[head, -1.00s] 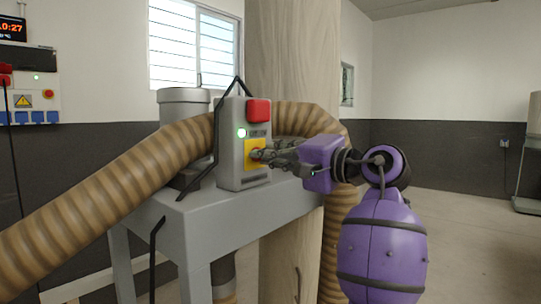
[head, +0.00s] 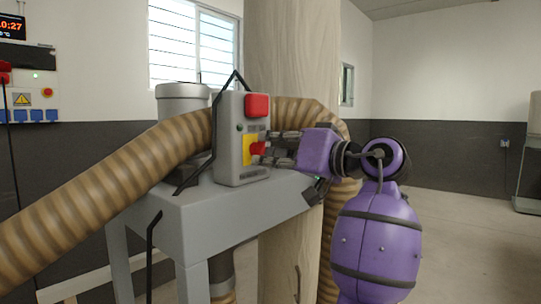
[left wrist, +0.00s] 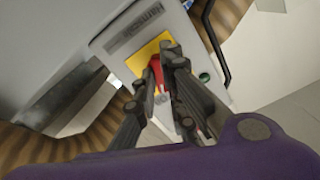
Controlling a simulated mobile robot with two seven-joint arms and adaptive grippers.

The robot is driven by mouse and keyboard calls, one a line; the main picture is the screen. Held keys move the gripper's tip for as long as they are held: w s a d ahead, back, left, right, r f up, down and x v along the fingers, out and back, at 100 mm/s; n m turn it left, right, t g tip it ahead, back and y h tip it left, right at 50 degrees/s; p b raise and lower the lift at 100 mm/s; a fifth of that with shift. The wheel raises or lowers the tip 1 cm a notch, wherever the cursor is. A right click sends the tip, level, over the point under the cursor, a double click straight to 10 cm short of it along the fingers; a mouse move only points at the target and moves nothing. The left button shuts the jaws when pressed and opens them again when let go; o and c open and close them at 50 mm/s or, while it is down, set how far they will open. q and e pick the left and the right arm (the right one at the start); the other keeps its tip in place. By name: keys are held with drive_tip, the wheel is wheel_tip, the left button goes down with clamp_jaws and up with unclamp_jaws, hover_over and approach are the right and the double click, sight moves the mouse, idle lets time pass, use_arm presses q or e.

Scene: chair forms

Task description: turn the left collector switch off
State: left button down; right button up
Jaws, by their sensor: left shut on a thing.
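The grey switch box (head: 230,150) stands on the grey metal collector table. It has a yellow plate (head: 247,147) with a red rotary knob (head: 258,149) on its front. The small round lamp (head: 240,128) above the plate is dark. My left gripper (head: 270,149) is at the knob from the right. In the left wrist view its fingertips (left wrist: 167,62) are shut around the red knob (left wrist: 156,72), partly hiding it and the yellow plate (left wrist: 146,54). My right gripper is not in view.
A red block (head: 257,105) sits at the box's top. A ribbed brown hose (head: 110,190) runs past the box on the left and behind it. A thick wooden column (head: 292,60) stands behind. The grey tabletop (head: 235,205) is bare in front.

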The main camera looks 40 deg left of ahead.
use_arm(q)
drive_tip(key=n+b, duration=0.1)
drive_tip(key=n, duration=0.2)
drive_tip(key=shift+f, duration=0.15)
drive_tip(key=shift+n, duration=0.7)
drive_tip(key=c, duration=1.8)
unclamp_jaws()
drive_tip(key=d, duration=0.8)
drive_tip(key=s+d, duration=0.1)
drive_tip(key=d, duration=0.3)
